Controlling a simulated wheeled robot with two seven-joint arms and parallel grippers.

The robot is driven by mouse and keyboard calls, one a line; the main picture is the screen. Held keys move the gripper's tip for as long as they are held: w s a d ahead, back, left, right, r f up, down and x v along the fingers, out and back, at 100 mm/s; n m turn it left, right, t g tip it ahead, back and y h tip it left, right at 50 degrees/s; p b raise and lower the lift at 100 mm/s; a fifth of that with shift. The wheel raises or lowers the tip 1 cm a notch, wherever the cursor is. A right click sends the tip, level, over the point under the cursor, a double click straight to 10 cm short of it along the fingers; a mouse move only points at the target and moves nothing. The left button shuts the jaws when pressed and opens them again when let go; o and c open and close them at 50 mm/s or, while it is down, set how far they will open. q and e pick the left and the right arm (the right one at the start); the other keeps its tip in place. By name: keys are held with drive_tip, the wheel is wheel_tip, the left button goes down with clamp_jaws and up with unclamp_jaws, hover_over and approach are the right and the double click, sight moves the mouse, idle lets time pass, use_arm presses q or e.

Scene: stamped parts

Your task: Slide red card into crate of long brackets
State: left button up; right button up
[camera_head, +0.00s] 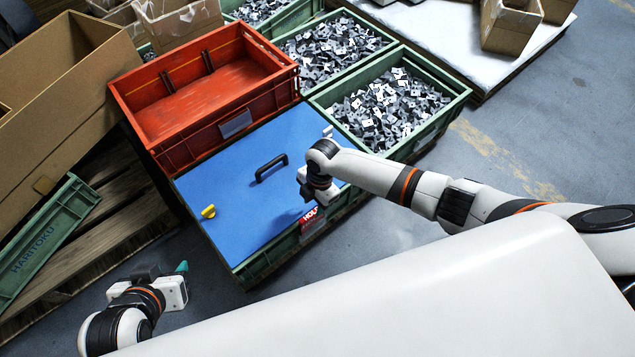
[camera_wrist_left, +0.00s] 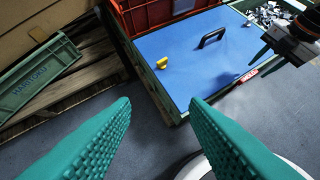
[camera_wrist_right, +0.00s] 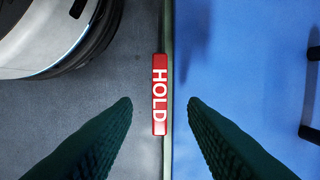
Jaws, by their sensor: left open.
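The red card (camera_wrist_right: 159,112), lettered HOLD, stands at the edge of the blue-lidded green crate; in the head view the card (camera_head: 309,216) is at that crate's front right side. My right gripper (camera_head: 318,192) is over this edge; in the right wrist view its open fingers (camera_wrist_right: 160,104) are apart on either side of the card, not touching it. Green crates of grey brackets stand behind: one at right (camera_head: 437,118), one at back (camera_head: 364,37). I cannot tell which holds long brackets. My left gripper (camera_head: 180,268) is open and empty, low at left, away from the crates.
The blue lid (camera_head: 235,190) has a black handle (camera_head: 271,167) and a yellow knob (camera_head: 208,211). An empty red crate (camera_head: 160,135) is behind it. Cardboard boxes and a pallet (camera_head: 100,215) are at left. The floor at right is clear.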

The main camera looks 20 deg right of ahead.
drive_tip(key=r, duration=0.2)
drive_tip(key=r+p, duration=0.1)
drive_tip(key=shift+w+d+r, duration=0.1)
drive_tip(key=shift+d+r, duration=0.15)
drive_tip(key=shift+r, duration=0.15)
use_arm(q)
drive_tip(key=s+a+g+y+p, duration=0.1)
drive_tip(key=s+a+g, duration=0.1)
drive_tip(key=s+g, duration=0.2)
drive_tip(key=shift+s+f+p, duration=0.15)
drive_tip(key=shift+s+p, duration=0.2)
drive_tip(key=shift+s, duration=0.95)
use_arm(e)
drive_tip(key=shift+w+d+r, duration=0.1)
drive_tip(key=shift+d+r, duration=0.1)
drive_tip(key=shift+r, duration=0.9)
drive_tip(key=shift+d+r, duration=0.15)
drive_tip(key=shift+r, duration=0.9)
